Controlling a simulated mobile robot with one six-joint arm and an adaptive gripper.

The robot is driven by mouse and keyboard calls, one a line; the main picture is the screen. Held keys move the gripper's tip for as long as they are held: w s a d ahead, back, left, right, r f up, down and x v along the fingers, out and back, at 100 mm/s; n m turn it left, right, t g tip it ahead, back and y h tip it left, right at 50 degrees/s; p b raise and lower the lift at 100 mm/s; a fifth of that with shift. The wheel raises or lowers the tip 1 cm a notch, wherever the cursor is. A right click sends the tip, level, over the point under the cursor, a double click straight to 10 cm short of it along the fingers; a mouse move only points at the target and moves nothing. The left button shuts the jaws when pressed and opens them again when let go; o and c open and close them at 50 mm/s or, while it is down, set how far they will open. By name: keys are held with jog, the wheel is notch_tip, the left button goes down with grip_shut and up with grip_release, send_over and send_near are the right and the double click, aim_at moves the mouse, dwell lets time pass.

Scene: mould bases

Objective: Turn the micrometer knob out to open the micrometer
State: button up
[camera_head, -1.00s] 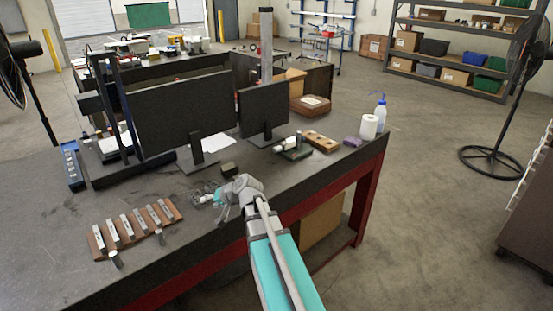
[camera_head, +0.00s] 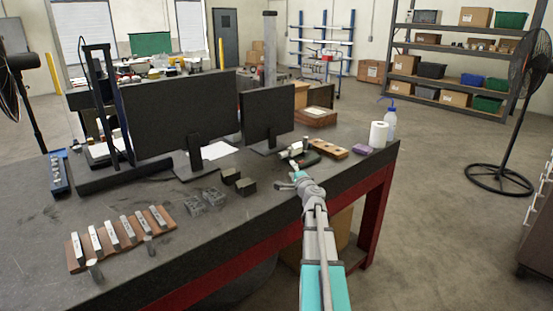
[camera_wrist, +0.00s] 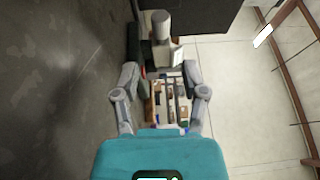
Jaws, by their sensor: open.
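The micrometer (camera_head: 297,149) is a small pale instrument on a dark stand near the table's right front edge in the head view. In the wrist view, a pale grey cylinder that appears to be its knob (camera_wrist: 161,26) shows just beyond my fingertips, near the top middle. My gripper (camera_head: 298,177) is in front of the micrometer, on the near side of it in the head view. In the wrist view my gripper (camera_wrist: 162,72) has its two fingers spread apart, with no object visibly held. Whether a finger touches the micrometer cannot be told.
A wooden block with holes (camera_head: 329,149), a purple block (camera_head: 362,150), a white roll (camera_head: 378,135) and a bottle (camera_head: 390,123) stand right of the micrometer. Small dark blocks (camera_head: 245,187) and a wooden gauge rack (camera_head: 77,260) lie left.

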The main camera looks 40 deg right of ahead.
aim_at(283, 155)
jog(key=shift+d, duration=0.2)
jog(key=shift+w, duration=0.2)
jog(key=shift+w, duration=0.2)
jog(key=x, duration=1.3)
jog(key=shift+p, duration=0.35)
jog(key=shift+r, duration=0.1)
grip_shut()
jog(key=shift+d, duration=0.1)
